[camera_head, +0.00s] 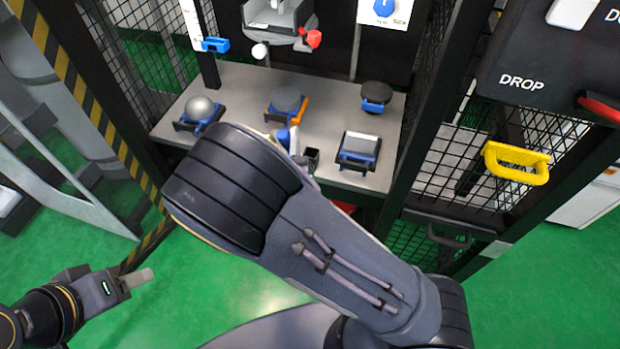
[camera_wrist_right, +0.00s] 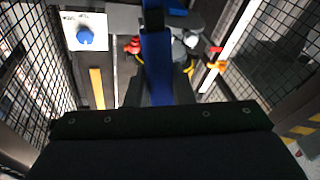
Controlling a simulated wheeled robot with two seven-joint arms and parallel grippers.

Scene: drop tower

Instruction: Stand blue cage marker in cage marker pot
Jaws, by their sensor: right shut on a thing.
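The blue cage marker (camera_wrist_right: 157,66) is a blue bar standing up from between the fingers of my right gripper (camera_wrist_right: 157,92) in the right wrist view. That gripper is shut on it. In the head view my right arm hides most of the gripper; a small blue part (camera_head: 283,138) shows just past the arm, probably the marker. A small dark square holder (camera_head: 312,156), probably the cage marker pot, stands on the grey shelf, partly hidden by the arm. Whether the marker touches it cannot be told. My left gripper (camera_head: 138,279) is low at the left, away from the shelf; its jaw gap is unclear.
The grey shelf (camera_head: 235,80) carries a silver ball (camera_head: 199,107), a grey disc (camera_head: 286,98), a black disc (camera_head: 376,93) and a block on a blue stand (camera_head: 358,150). Mesh cage walls flank it. A yellow handle (camera_head: 516,163) and a DROP panel (camera_head: 540,60) are at right.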

